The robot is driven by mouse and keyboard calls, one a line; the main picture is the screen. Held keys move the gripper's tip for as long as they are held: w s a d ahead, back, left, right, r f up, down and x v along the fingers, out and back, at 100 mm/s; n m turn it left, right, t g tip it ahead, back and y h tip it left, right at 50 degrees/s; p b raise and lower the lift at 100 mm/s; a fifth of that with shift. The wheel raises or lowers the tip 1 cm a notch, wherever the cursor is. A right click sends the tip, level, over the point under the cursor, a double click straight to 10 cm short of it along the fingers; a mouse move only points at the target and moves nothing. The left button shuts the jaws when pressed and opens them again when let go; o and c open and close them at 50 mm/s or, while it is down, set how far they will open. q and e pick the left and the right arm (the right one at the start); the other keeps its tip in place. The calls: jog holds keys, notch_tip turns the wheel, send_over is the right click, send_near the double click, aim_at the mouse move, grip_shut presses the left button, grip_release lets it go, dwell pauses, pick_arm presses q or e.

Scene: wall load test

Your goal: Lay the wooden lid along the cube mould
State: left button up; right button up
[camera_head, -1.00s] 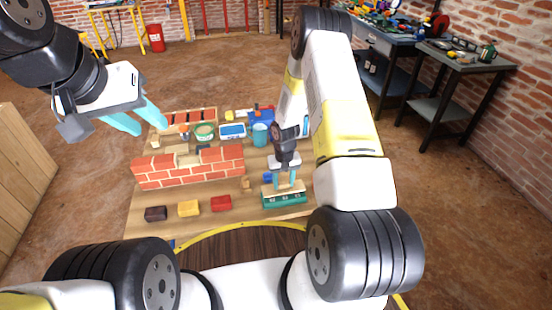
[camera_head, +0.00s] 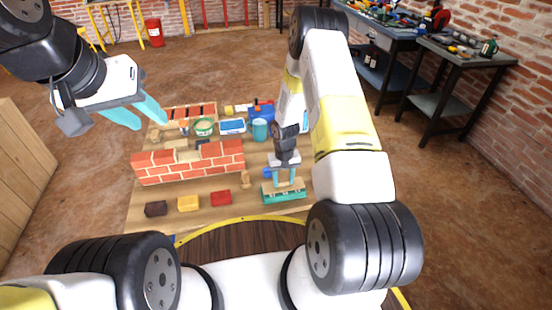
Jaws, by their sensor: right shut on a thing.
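The teal cube mould (camera_head: 285,197) lies on the wooden board at the near right. The tan wooden lid (camera_head: 268,189) lies lengthwise over the mould's top. Whether it rests fully on the mould or hovers just above, I cannot tell. My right gripper (camera_head: 284,181) points down with its two cyan fingers shut on the lid near its middle. My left gripper (camera_head: 152,122) is open and empty, raised at the upper left, clear of the board's objects.
A brick wall piece (camera_head: 190,165) stands left of the mould. Dark, yellow and red blocks (camera_head: 220,198) lie in front of it. A small wooden piece (camera_head: 245,179) stands between wall and mould. A cup (camera_head: 260,130), a green tub (camera_head: 203,127) and a blue-white tray (camera_head: 232,126) are behind.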

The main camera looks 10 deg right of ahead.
jog(key=shift+f, duration=0.25)
jog(key=o, duration=1.5)
jog(key=shift+c, duration=0.2)
jog(key=shift+r, duration=0.1)
notch_tip(320, 180, up, 8)
jog(key=shift+w+r, duration=0.1)
jog(key=shift+r, duration=0.1)
jog(key=s+r+t, duration=0.2)
jog(key=s+r, duration=0.1)
jog(key=r, duration=1.1)
jog(key=s+r+t, duration=0.1)
jog(key=s+r, duration=0.2)
jog(key=r, duration=1)
jog(key=s+a+r+t+y, duration=0.1)
jog(key=s+r, duration=0.6)
jog(key=s, duration=0.2)
jog(key=s+a+r+t+y, duration=0.1)
jog(key=s+r+t, duration=0.1)
jog(key=s+r, duration=0.4)
jog(key=s, duration=0.3)
jog(key=shift+s+r, duration=0.25)
jog(key=shift+r, duration=0.15)
